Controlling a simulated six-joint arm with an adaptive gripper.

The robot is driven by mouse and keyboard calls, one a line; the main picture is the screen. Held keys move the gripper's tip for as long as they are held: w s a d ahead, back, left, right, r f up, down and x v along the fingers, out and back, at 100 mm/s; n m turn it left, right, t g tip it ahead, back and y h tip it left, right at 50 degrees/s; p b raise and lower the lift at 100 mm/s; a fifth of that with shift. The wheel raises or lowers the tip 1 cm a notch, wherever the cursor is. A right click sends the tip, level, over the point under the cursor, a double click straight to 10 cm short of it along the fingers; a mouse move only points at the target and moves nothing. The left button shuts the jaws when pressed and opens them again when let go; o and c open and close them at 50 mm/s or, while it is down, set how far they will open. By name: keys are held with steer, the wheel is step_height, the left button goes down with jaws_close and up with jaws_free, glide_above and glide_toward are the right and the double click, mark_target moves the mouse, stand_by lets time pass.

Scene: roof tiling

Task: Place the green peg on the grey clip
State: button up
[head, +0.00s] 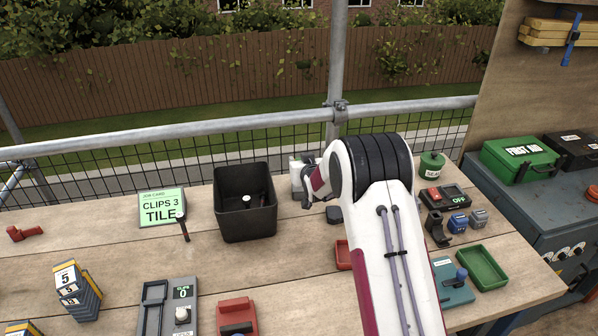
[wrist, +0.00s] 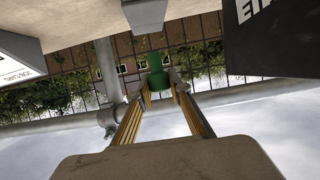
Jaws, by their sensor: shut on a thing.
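A green peg (wrist: 155,72) sits between the two fingertips of my gripper (wrist: 156,82) in the wrist view, and the fingers are shut on it. In the head view my gripper (head: 307,196) is above the back of the bench, just right of the black bin, and my arm partly hides it. I cannot make out the peg there. A grey block (wrist: 145,16) lies beyond the peg in the upside-down wrist view; I cannot tell whether it is the grey clip. A small grey piece (head: 478,217) stands at the right of the bench and may be a clip.
A deep black bin (head: 245,230) stands left of my gripper, with a job card (head: 162,208) beside it. A green canister (head: 432,166), a box marked OFF (head: 458,199) and a green tray (head: 482,268) are on the right. A metal rail (head: 150,134) runs behind the bench.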

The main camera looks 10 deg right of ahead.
steer(key=shift+f, duration=1.9)
steer(key=shift+f, duration=0.1)
steer(key=o, duration=0.8)
steer(key=shift+s+r, duration=0.35)
steer(key=shift+s, duration=0.05)
steer(key=v, duration=1.1)
